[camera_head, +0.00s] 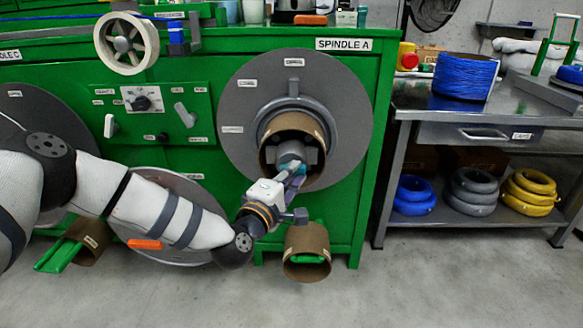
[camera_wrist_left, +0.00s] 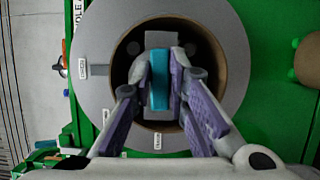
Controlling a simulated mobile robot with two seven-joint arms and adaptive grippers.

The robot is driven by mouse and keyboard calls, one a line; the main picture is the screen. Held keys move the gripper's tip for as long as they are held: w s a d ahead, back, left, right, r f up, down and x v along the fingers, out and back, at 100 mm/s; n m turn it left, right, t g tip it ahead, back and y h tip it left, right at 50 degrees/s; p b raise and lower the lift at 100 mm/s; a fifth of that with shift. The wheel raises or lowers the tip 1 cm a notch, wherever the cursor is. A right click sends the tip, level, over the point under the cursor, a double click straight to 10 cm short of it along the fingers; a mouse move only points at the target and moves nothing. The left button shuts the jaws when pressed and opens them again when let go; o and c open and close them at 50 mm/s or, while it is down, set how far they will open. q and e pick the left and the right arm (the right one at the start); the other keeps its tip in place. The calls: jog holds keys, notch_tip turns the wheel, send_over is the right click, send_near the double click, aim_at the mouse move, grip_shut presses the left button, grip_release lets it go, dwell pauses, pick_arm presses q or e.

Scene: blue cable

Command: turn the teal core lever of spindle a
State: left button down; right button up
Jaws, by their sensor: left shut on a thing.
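Spindle A is a large grey disc (camera_head: 235,95) on a green machine, with a brown cardboard core (camera_head: 270,170) at its centre. The teal core lever (camera_head: 298,168) sits inside the core. In the left wrist view the teal lever (camera_wrist_left: 159,80) stands between the fingers, in front of the dark core opening. My left gripper (camera_head: 294,172) reaches into the core and is shut on the lever. In the left wrist view its purple-padded fingers (camera_wrist_left: 160,85) lie on both sides of the lever. The fingertips partly hide the hub behind. My right gripper is not in view.
A control panel (camera_head: 150,112) is left of spindle A. A steel bench (camera_head: 500,120) with a blue cable coil (camera_head: 465,75) stands at right. The floor in front (camera_head: 420,290) is clear.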

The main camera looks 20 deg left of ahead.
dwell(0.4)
pick_arm(q)
jog(key=shift+a, duration=0.1)
jog(key=c, duration=1.6)
grip_release()
jog(key=shift+o, duration=0.2)
jog(key=shift+s, duration=0.15)
jog(key=s+a, duration=0.1)
jog(key=s, duration=1)
jog(key=shift+s+a, duration=0.15)
jog(key=shift+s, duration=0.2)
